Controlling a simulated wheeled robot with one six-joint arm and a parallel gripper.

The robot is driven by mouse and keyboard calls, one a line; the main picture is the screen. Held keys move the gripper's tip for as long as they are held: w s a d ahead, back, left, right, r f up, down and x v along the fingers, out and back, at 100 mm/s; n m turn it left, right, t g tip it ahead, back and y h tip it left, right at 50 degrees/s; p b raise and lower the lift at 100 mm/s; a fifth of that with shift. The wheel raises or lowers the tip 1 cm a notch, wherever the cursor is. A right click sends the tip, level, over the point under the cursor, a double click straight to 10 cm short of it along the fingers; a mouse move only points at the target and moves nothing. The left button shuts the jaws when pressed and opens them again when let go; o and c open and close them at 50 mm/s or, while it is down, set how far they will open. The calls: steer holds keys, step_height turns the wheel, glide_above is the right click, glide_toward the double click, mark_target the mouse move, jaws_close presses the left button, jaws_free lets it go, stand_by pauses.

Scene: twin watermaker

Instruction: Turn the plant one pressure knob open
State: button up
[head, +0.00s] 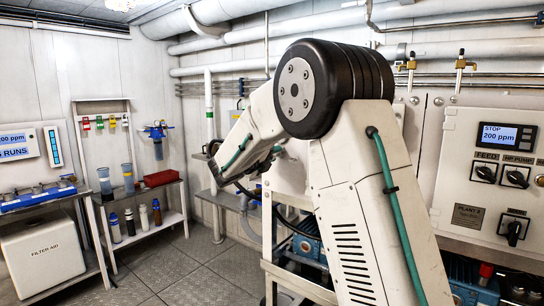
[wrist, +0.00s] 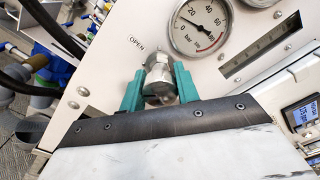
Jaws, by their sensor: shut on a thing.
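In the wrist view, the metal pressure knob (wrist: 158,80) sits on a white panel below and left of a round pressure gauge (wrist: 201,27). The two teal fingers of my gripper (wrist: 159,90) are shut on the knob, one on each side. In the head view, my arm covers the knob and gripper.
A slotted flow scale (wrist: 260,50) is right of the gauge. Dark hoses and blue fittings (wrist: 52,68) are at the wrist view's left. In the head view, a panel (head: 490,170) marked PLANT 2 is at right, and a shelf (head: 150,220) with bottles stands left. The grated floor (head: 200,265) is clear.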

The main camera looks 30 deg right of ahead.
steer(key=shift+f, duration=0.15)
steer(key=o, duration=1)
steer(key=v, duration=0.8)
